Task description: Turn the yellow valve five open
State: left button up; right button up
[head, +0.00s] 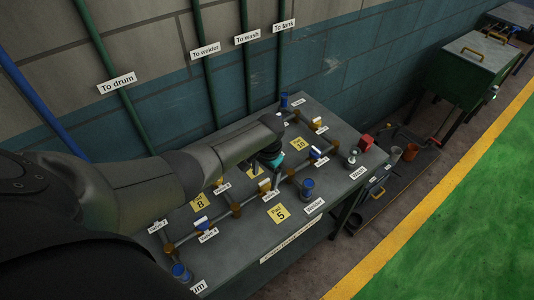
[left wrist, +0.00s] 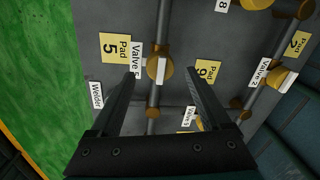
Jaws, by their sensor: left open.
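Valve five (left wrist: 152,68) shows in the left wrist view as a round yellow-brown body on a grey pipe, with a pale handle across it. Its "Valve 5" label (left wrist: 136,60) is just to its left, beside the yellow "Pad 5" card (left wrist: 115,47). My left gripper (left wrist: 161,80) is open, and the valve appears between its two fingertips; I see no contact. In the head view my left gripper (head: 264,170) hangs over the middle of the bench, next to the Pad 5 card (head: 278,213), and valve five is mostly hidden there. My right gripper is not in view.
The grey bench (head: 245,255) carries pipes, other valves, labels and blue fittings (head: 308,186) close around the gripper. A red block (head: 366,142) is at its right end. Green pipes (head: 206,75) run up the wall behind. The green floor (head: 450,200) at right is clear.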

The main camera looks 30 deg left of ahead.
aim_at(268, 186)
pick_arm(q)
notch_tip(268, 186, up, 13)
jog(key=d+p, duration=0.1)
jog(key=shift+f+p, duration=0.2)
jog(key=shift+p, duration=0.2)
jog(key=shift+s, duration=0.1)
